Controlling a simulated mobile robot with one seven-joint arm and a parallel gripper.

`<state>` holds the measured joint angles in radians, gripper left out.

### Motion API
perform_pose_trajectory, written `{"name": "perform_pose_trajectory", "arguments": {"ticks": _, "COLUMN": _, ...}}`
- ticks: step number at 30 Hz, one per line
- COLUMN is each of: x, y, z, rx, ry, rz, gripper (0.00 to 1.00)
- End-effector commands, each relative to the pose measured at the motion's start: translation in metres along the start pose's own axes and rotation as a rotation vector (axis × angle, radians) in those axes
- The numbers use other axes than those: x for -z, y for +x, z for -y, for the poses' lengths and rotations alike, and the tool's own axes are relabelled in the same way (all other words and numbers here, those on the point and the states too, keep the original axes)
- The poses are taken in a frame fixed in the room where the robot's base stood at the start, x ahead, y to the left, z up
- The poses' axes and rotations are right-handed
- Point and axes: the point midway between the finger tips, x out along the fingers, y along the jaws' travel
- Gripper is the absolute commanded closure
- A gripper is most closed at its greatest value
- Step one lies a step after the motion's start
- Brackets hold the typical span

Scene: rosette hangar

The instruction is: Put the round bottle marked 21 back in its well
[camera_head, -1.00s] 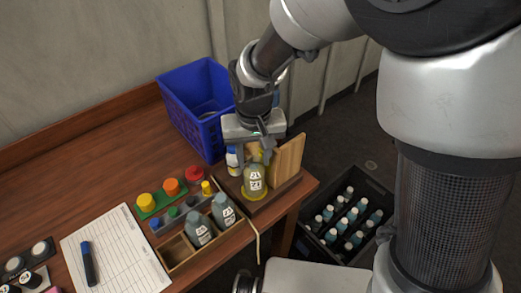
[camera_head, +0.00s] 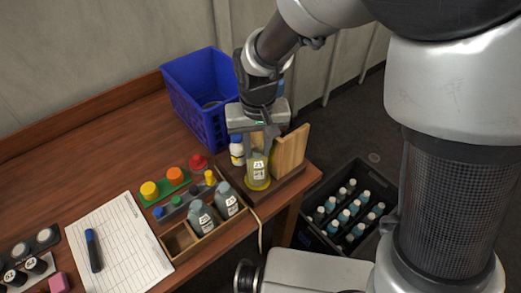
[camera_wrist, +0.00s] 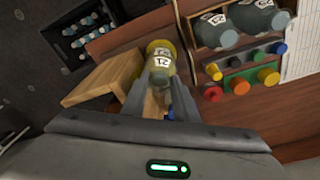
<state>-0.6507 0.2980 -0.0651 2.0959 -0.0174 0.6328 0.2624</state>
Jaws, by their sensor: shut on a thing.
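The round bottle marked 21 (camera_head: 259,171) is greyish with a pale label and a yellow ring at its bottom. It stands upright on a dark wooden stand (camera_head: 280,189). In the wrist view the bottle (camera_wrist: 160,58) sits between the fingers, its label partly covered. My gripper (camera_head: 258,153) points down from above and is shut on it; the fingers also show in the wrist view (camera_wrist: 160,85). The wooden rack (camera_head: 188,252) stands to the left of the stand. It holds two similar grey bottles (camera_head: 214,207) and has an empty well (camera_head: 177,241).
A light wooden board (camera_head: 291,152) stands upright right of the bottle, and a white bottle (camera_head: 237,150) stands behind it. A blue basket (camera_head: 190,95) is at the back. A crate of bottles (camera_head: 325,250) is on the floor.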

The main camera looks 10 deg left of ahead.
Motion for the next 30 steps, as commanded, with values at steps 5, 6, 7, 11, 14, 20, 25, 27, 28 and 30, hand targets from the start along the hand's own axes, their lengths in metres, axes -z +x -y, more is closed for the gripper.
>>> {"name": "perform_pose_trajectory", "arguments": {"ticks": 5, "x": 0.002, "y": -0.012, "z": 0.0, "rx": 0.001, "ry": 0.0, "rz": -0.003, "gripper": 0.92}}
{"name": "perform_pose_trajectory", "arguments": {"ticks": 6, "x": 0.003, "y": -0.014, "z": 0.0, "rx": 0.001, "ry": 0.0, "rz": -0.003, "gripper": 0.92}}
{"name": "perform_pose_trajectory", "arguments": {"ticks": 7, "x": 0.003, "y": -0.015, "z": 0.0, "rx": 0.001, "ry": 0.0, "rz": -0.003, "gripper": 0.92}}
{"name": "perform_pose_trajectory", "arguments": {"ticks": 11, "x": 0.004, "y": -0.021, "z": 0.0, "rx": 0.0, "ry": 0.0, "rz": -0.003, "gripper": 0.92}}
{"name": "perform_pose_trajectory", "arguments": {"ticks": 14, "x": 0.004, "y": -0.026, "z": 0.0, "rx": 0.001, "ry": 0.0, "rz": -0.003, "gripper": 0.92}}
{"name": "perform_pose_trajectory", "arguments": {"ticks": 20, "x": 0.005, "y": -0.036, "z": 0.0, "rx": 0.001, "ry": 0.0, "rz": -0.003, "gripper": 0.92}}
{"name": "perform_pose_trajectory", "arguments": {"ticks": 25, "x": 0.006, "y": -0.044, "z": 0.0, "rx": 0.001, "ry": 0.0, "rz": -0.003, "gripper": 0.92}}
{"name": "perform_pose_trajectory", "arguments": {"ticks": 27, "x": 0.007, "y": -0.047, "z": 0.0, "rx": 0.001, "ry": 0.0, "rz": -0.003, "gripper": 0.92}}
{"name": "perform_pose_trajectory", "arguments": {"ticks": 28, "x": 0.007, "y": -0.049, "z": 0.0, "rx": 0.001, "ry": 0.0, "rz": -0.003, "gripper": 0.92}}
{"name": "perform_pose_trajectory", "arguments": {"ticks": 30, "x": 0.007, "y": -0.052, "z": 0.0, "rx": 0.001, "ry": 0.0, "rz": -0.003, "gripper": 0.92}}
